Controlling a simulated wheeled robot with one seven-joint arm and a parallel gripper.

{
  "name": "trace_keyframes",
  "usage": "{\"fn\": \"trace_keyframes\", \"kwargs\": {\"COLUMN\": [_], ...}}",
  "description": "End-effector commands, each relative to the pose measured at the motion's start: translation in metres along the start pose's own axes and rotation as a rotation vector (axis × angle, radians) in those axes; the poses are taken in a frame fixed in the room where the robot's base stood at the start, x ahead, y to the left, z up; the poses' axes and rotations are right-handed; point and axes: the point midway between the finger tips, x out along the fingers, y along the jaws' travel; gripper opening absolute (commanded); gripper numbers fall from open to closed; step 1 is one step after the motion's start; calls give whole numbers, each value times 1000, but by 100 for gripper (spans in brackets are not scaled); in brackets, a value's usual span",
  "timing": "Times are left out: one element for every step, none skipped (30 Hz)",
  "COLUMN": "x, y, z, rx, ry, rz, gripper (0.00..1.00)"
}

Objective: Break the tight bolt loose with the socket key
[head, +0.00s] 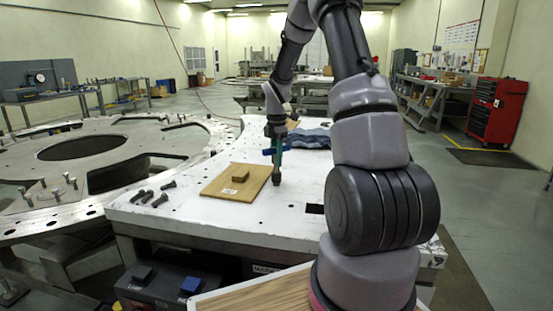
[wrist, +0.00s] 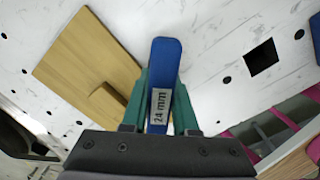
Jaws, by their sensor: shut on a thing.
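My gripper (head: 277,148) is shut on the socket key, whose blue handle (head: 268,152) sticks out to the left in the head view. In the wrist view the blue handle (wrist: 165,60), with a "24 mm" label, sits between the green fingers of my gripper (wrist: 162,100). A dark lower end (head: 276,182) hangs below my gripper, at or just above the white plate (head: 300,200). Whether it touches, or sits on a bolt, I cannot tell. The tight bolt cannot be made out. Several loose dark bolts (head: 150,196) lie on the plate at left.
A wooden board (head: 220,186) with a small wooden block (head: 240,176) lies left of the key; the board also shows in the wrist view (wrist: 80,55). A blue cloth (head: 308,138) lies behind. The plate has a square hole (wrist: 262,57). A large round ring (head: 60,175) stands at left.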

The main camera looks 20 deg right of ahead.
Motion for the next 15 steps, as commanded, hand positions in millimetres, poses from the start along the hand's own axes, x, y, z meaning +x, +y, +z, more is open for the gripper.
{"fn": "trace_keyframes", "kwargs": {"x": [0,0,0,0,0,0,1,1,2,2,3,4,4,5,6], "y": [0,0,0,0,0,0,0,0,0,0,0,0,0,0,0], "z": [0,0,0,0,0,0,0,0,0,0,0,0,0,0,0], "rx": [0,0,0,0,0,0,0,0,0,0,0,1,1,1,1], "ry": [0,0,0,0,0,0,0,0,0,0,0,0,0,0,0], "rz": [1,1,1,1,1,1,1,1,0,0,0,0,0,0,0], "gripper": [0,0,0,0,0,0,0,0,0,0,0,0,0,0,0]}}
